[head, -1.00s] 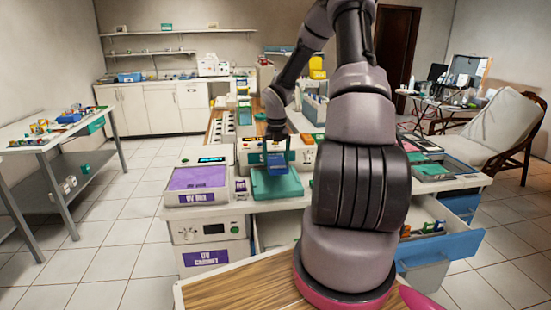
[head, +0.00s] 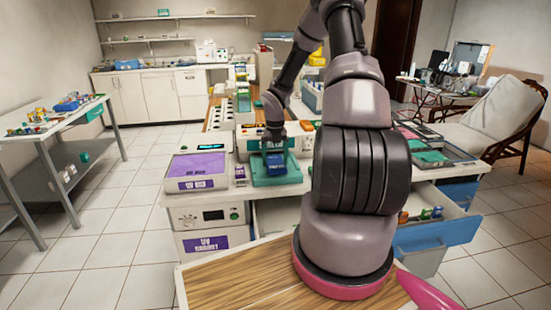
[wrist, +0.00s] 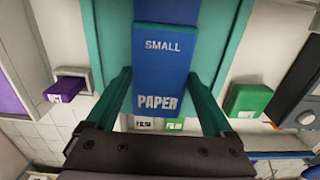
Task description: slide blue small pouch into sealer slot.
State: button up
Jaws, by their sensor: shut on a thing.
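The blue small pouch (head: 275,166) is a flat blue packet. In the wrist view the pouch (wrist: 162,70) reads "SMALL PAPER". My gripper (head: 275,142) is shut on it, with the two fingers (wrist: 162,105) on either side of its lower part. The pouch is in front of or over a teal block or stand (head: 262,181) on the bench, which shows as a teal frame around it in the wrist view (wrist: 115,30). I cannot tell whether the pouch touches it. No sealer slot can be made out clearly; the gripper and pouch cover that area.
A purple-topped UV box (head: 197,170) stands left of the teal block. A small purple item (wrist: 66,88) and a green box (wrist: 248,98) flank the pouch in the wrist view. An open blue-fronted drawer (head: 435,232) juts out at the right.

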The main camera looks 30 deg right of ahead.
jog(key=shift+w+d, duration=0.25)
jog(key=shift+w, duration=0.6)
jog(key=shift+w+d, duration=0.25)
jog(key=shift+w, duration=0.55)
jog(key=shift+f, duration=0.1)
jog(key=o, duration=1.1)
jog(key=shift+o, duration=0.2)
notch_tip(320, 180, up, 10)
notch_tip(320, 180, up, 15)
jog(key=m+t+h, duration=0.1)
jog(key=m, duration=1)
send_over(274, 158)
jog(key=s+a, duration=0.6)
jog(key=s, duration=0.1)
jog(key=s+a+r+m+t+y, duration=0.1)
jog(key=s+a+r+m+t, duration=0.1)
jog(key=s+r+m, duration=0.3)
jog(key=s+a+r+m+t+y, duration=0.1)
jog(key=s+a+r+m, duration=0.4)
jog(key=s+m, duration=0.6)
jog(key=s+a+r+m+t+y, duration=0.1)
jog(key=s+a+r+m+t, duration=0.2)
jog(key=s+r+m, duration=0.2)
jog(key=s+m, duration=0.3)
jog(key=m, duration=0.2)
jog(key=shift+a, duration=0.4)
